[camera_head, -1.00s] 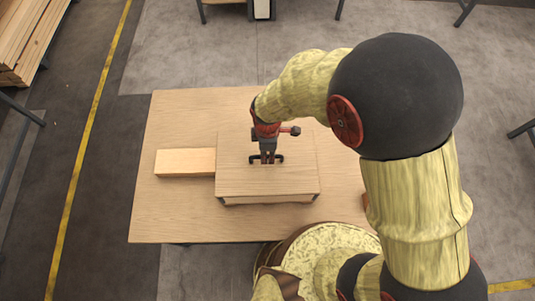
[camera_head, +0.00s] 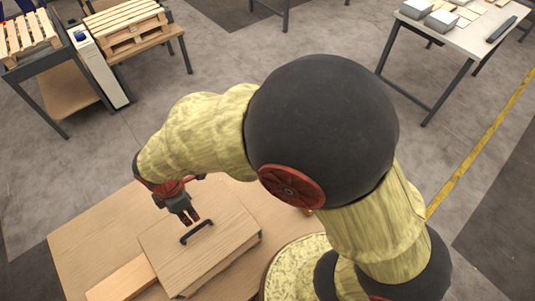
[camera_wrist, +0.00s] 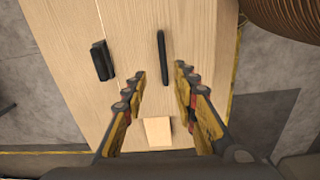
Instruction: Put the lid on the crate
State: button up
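The wooden lid (camera_head: 222,245) lies on top of the crate (camera_head: 225,266), covering its opening; its edges look roughly lined up with the crate's. The lid's black bar handle (camera_head: 197,232) is fully visible and upright. My gripper (camera_head: 190,217) is just beyond the handle and apart from it. In the wrist view my gripper (camera_wrist: 161,73) has its two fingers spread with nothing between them. The lid handle (camera_wrist: 163,58) shows just past the fingertips. A second black handle (camera_wrist: 102,60) shows on a wooden face at left, apparently the crate's side.
A pale wooden block (camera_head: 122,280) lies on the wooden table (camera_head: 95,225), left of the crate. Pallets (camera_head: 125,25) on stands are at the back left. Another table (camera_head: 465,32) with boxes is at the back right. Grey floor between them is clear.

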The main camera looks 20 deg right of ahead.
jog(key=w+d+r+m+t, duration=0.2)
jog(key=d+r+m, duration=0.8)
jog(key=d+r, duration=0.55)
jog(key=s+d+r+m+t, duration=0.1)
jog(key=s+d+r+m, duration=0.3)
jog(key=d+m, duration=0.1)
jog(key=s+d+r+m+t, duration=0.2)
jog(key=s+d+r+m, duration=0.2)
jog(key=d, duration=0.4)
jog(key=shift+s+r+m, duration=0.2)
jog(key=shift+r+m, duration=0.05)
jog(key=shift+m, duration=0.55)
jog(key=shift+d, duration=0.1)
